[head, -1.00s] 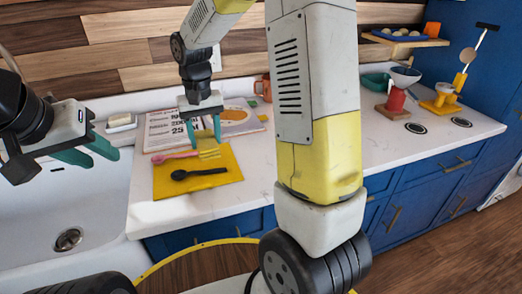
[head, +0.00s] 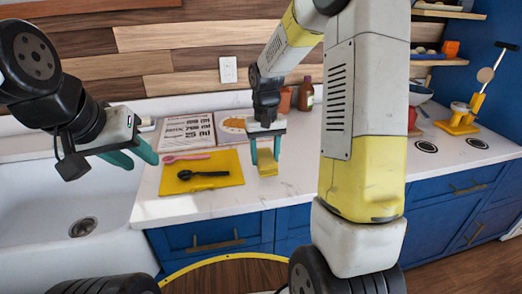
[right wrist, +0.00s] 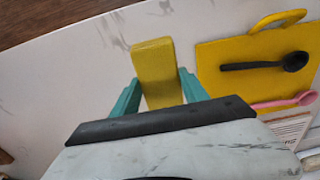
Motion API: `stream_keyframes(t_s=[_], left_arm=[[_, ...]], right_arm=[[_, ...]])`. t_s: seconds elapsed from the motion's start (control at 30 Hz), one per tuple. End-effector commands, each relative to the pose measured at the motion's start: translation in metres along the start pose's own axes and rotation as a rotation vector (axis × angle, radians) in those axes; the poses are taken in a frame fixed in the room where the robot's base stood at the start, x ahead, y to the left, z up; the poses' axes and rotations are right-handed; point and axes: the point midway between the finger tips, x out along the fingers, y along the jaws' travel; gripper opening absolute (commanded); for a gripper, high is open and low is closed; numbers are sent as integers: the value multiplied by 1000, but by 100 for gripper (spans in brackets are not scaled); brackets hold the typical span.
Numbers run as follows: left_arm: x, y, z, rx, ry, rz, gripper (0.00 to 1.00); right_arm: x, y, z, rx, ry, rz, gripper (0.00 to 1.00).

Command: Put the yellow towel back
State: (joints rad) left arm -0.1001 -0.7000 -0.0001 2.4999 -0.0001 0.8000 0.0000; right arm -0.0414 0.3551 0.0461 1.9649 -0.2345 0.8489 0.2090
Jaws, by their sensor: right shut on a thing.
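The yellow towel (head: 267,167) is a small folded yellow strip held between the teal fingers of my right gripper (head: 265,158). In the right wrist view the towel (right wrist: 155,68) sticks out past the fingertips of the right gripper (right wrist: 158,92). The right gripper is shut on it over the counter, to the right of the yellow board; whether the towel touches the counter I cannot tell. My left gripper (head: 132,158) is open and empty above the sink's right edge. My right arm hides part of the counter.
A yellow board (head: 203,179) on the white counter (head: 290,184) carries a black ladle (head: 200,174) and a pink spoon (head: 187,157). An open book (head: 187,130) lies behind. A brown bottle (head: 306,95) stands at the back. The sink (head: 50,210) is at left.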

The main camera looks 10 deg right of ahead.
Motion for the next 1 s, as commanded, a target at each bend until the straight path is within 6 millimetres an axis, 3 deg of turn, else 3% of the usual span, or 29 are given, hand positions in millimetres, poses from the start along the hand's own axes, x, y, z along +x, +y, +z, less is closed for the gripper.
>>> stream_keyframes(t_s=[0.1, 0.23, 0.37, 0.6, 0.97, 1.0], left_arm=[[0, 0, 0, 0, 0, 0, 36], [0, 0, 0, 0, 0, 0, 36], [0, 0, 0, 0, 0, 0, 36], [0, 0, 0, 0, 0, 0, 36], [0, 0, 0, 0, 0, 0, 36], [0, 0, 0, 0, 0, 0, 36]], right_arm=[[3, 14, -22, 2, 0, 0, 20], [4, 22, -35, 1, 0, 0, 20], [8, 23, -38, -1, -2, 0, 20], [38, 23, -37, -1, -2, 0, 20], [42, 23, -37, -1, -1, 0, 20], [42, 23, -37, -1, -1, 0, 56]])
